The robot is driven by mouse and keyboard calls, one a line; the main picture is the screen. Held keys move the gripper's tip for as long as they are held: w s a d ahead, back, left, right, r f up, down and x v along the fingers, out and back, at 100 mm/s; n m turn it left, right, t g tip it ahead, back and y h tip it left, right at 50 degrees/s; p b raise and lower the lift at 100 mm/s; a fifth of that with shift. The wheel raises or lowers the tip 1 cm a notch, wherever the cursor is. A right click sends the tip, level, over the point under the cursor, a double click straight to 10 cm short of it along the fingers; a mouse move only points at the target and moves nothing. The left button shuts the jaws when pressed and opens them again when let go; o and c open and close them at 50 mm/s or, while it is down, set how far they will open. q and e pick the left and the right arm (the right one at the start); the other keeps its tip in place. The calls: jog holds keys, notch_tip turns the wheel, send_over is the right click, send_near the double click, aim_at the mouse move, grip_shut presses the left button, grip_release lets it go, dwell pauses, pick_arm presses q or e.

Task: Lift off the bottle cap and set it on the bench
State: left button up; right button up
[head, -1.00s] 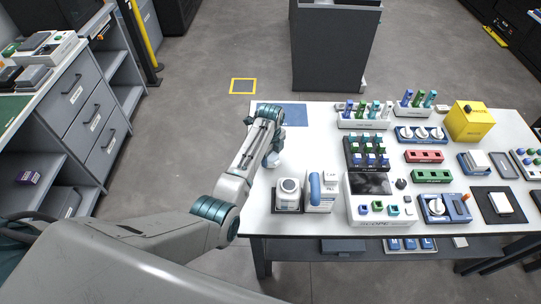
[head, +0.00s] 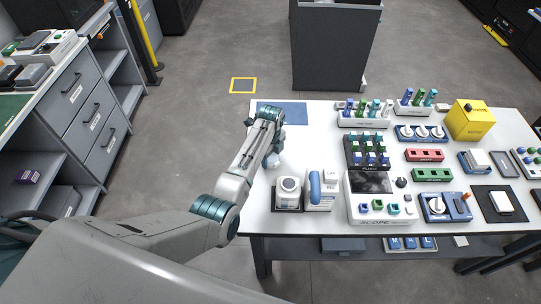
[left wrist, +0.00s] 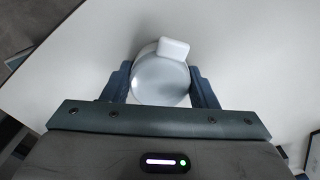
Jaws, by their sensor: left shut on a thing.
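The bottle (head: 271,161) shows as a small pale, bluish thing at the left end of the bench, partly hidden under my left gripper (head: 276,148). In the left wrist view a rounded, translucent grey-white body, which I take as the bottle (left wrist: 160,82), sits between the two dark fingers of the left gripper (left wrist: 161,85). The gripper is shut on it. A white rounded block, seemingly the bottle cap (left wrist: 174,48), shows at the body's far edge. Whether the bottle touches the bench is unclear. My right gripper is out of view.
The white bench (head: 258,215) is bare around the bottle in the left wrist view. A blue mat (head: 290,113) lies behind it. A white round-topped device (head: 288,193) and a white unit with a blue part (head: 322,190) stand in front. Racks and trays fill the right side.

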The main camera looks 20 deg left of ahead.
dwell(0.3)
pick_arm(q)
jog(key=shift+r+p, duration=0.1)
jog(key=shift+p, duration=0.3)
dwell(0.3)
jog(key=o, duration=1)
notch_tip(320, 180, up, 6)
jog(key=p, duration=0.6)
